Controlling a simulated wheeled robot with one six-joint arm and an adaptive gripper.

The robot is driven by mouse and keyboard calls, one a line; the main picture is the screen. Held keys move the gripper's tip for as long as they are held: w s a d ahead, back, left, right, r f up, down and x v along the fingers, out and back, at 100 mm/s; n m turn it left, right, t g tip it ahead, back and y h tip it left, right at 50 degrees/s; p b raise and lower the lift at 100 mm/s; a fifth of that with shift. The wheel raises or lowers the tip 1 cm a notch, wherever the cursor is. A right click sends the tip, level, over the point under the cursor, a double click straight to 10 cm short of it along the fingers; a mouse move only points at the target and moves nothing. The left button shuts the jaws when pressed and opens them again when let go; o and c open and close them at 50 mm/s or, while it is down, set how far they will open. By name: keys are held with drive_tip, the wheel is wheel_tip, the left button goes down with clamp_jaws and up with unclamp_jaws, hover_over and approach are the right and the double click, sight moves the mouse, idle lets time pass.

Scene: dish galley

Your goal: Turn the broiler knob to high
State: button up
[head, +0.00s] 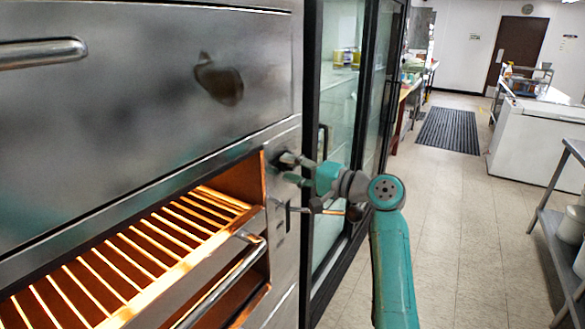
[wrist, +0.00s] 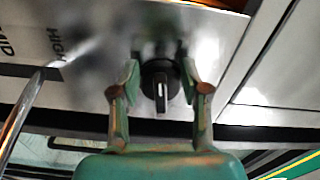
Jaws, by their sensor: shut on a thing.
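The black broiler knob (wrist: 161,88) is on the steel front panel, with a pale pointer line on its face. My gripper (wrist: 160,76) has one finger on each side of the knob and is shut on it. In the head view, my gripper (head: 292,170) reaches the panel beside the upper right corner of the broiler opening, and the knob (head: 284,158) is mostly hidden by the fingers. The word HIGH (wrist: 55,42) is printed on the panel to the left of the knob in the wrist view, with another label partly cut off farther left.
The broiler's glowing grate (head: 150,240) lies in the opening left of my gripper. A metal handle (head: 225,280) sticks out below it. A glass-door cooler (head: 340,110) stands close behind my gripper.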

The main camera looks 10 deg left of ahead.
drive_tip(key=shift+w+n, duration=0.1)
drive_tip(key=shift+n, duration=0.5)
drive_tip(key=o, duration=1.2)
drive_tip(key=shift+f, duration=0.1)
drive_tip(key=shift+c, duration=0.2)
drive_tip(key=v, duration=1.2)
